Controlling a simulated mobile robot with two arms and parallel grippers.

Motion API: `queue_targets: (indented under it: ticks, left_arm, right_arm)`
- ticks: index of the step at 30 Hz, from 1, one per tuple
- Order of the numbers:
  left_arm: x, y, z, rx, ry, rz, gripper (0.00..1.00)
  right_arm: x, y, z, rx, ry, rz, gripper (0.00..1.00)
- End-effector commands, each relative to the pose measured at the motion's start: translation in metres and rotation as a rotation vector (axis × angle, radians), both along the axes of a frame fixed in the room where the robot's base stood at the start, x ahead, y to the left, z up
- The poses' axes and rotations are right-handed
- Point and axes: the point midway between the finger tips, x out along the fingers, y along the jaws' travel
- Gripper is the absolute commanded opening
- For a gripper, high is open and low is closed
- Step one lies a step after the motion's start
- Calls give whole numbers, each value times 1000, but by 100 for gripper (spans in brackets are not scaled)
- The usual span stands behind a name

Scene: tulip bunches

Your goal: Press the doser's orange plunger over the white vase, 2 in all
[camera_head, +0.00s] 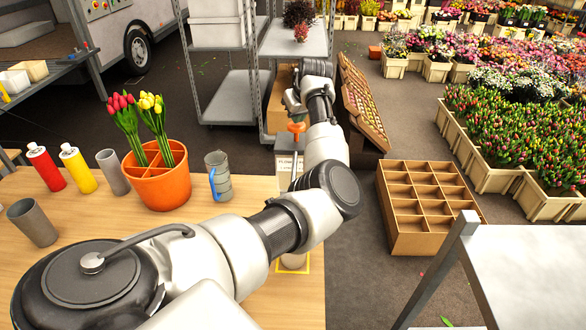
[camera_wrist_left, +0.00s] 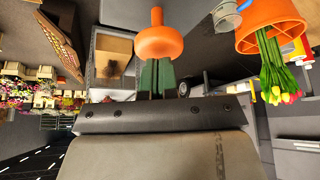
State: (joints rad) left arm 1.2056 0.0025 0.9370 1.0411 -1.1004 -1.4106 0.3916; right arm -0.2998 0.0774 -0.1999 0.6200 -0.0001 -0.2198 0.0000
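The doser's orange plunger (camera_head: 297,127) stands upright above a pale body with a label (camera_head: 286,164), mostly hidden by my left arm. In the left wrist view, which is upside down, the plunger (camera_wrist_left: 158,42) shows its wide cap at the ends of my left gripper's fingers (camera_wrist_left: 156,78). The left gripper (camera_head: 294,112) points down just above the plunger; its green-padded fingers are close together and hold nothing between them. I cannot tell whether they touch the cap. A pale round piece (camera_head: 293,261) inside a yellow outline, perhaps the white vase, is mostly hidden under my arm. My right gripper is not in view.
A divided crate (camera_head: 425,207) sits on the floor right of the arm.

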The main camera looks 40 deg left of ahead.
Motion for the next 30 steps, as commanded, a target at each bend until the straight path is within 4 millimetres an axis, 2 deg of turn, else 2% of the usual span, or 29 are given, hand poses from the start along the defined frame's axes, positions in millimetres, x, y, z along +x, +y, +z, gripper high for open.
queue_targets:
  ticks: [23,26,30]
  left_arm:
    - [-1,0,-34,-2,3,0,0]
    - [0,0,-32,-2,3,0,0]
    - [0,0,-20,-2,2,0,0]
  right_arm:
    - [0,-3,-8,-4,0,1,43]
    - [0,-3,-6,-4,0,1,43]
    - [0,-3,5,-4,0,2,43]
